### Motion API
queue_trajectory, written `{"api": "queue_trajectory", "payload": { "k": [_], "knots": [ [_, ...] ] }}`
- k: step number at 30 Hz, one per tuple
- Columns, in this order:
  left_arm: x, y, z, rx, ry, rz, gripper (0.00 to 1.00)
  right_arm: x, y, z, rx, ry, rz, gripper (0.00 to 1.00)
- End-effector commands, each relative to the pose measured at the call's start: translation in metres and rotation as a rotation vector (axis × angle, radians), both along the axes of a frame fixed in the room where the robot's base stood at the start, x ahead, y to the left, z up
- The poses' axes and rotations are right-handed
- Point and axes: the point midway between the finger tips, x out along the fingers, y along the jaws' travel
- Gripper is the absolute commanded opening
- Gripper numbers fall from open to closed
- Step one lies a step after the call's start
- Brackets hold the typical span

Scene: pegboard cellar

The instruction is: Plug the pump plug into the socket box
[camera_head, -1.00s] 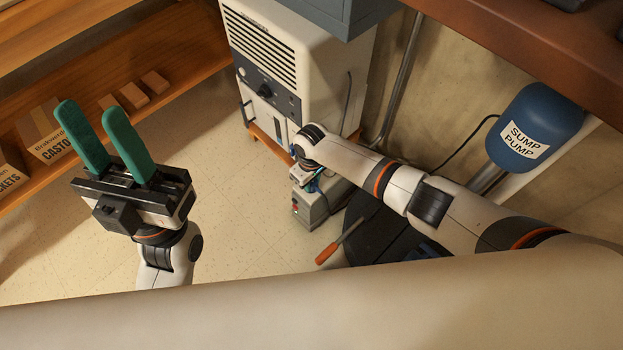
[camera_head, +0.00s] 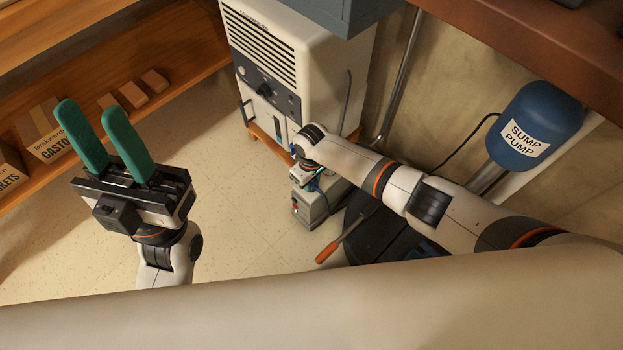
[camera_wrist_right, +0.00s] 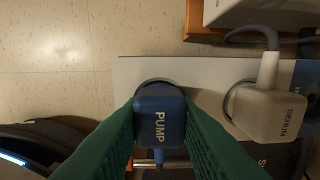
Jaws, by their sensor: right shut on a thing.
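The blue pump plug (camera_wrist_right: 160,122), lettered PUMP, is between the green fingers of my right gripper (camera_wrist_right: 160,108), which is shut on it. The plug sits at a round socket in the pale top of the socket box (camera_wrist_right: 205,75); its underside is hidden, so its depth is not visible. A grey-white plug (camera_wrist_right: 265,112) sits in the socket to its right. My left gripper (camera_head: 92,108) is open and empty.
A dehumidifier-like cabinet (camera_head: 268,60) on a wooden stand is behind the box. A screwdriver-like tool with an orange handle (camera_head: 327,253) lies over a dark round pit cover. A blue sump pump tank (camera_head: 535,125) is at right. Shelves (camera_head: 110,70) are at left; floor between is clear.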

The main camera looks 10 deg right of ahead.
Motion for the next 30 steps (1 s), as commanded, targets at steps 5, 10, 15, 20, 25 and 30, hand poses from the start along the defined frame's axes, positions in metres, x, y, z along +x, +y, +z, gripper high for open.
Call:
{"api": "queue_trajectory", "payload": {
  "k": [5,10,15,20,25,30],
  "knots": [
    [0.0000,0.0000,0.0010,0.000,0.000,0.000,0.36,-0.0002,0.0001,0.0004,0.000,0.000,0.000,0.00],
    [0.0000,0.0000,0.0029,0.000,0.001,0.000,0.36,-0.0001,-0.0002,0.0011,-0.001,0.001,-0.001,0.00],
    [0.0000,0.0000,0.0046,0.000,0.001,0.000,0.36,0.0000,-0.0001,0.0019,-0.001,0.001,0.000,0.00],
    [0.0000,-0.0001,0.0052,0.000,0.001,0.000,0.36,0.0000,0.0000,0.0021,0.000,0.001,0.000,0.00],
    [0.0000,0.0000,0.0050,0.000,0.001,0.000,0.36,0.0002,0.0001,0.0022,0.000,0.000,0.001,0.00],
    [0.0000,0.0000,0.0050,0.000,0.001,0.000,0.36,0.0001,0.0002,0.0021,0.000,0.000,0.000,0.52]
  ]
}}
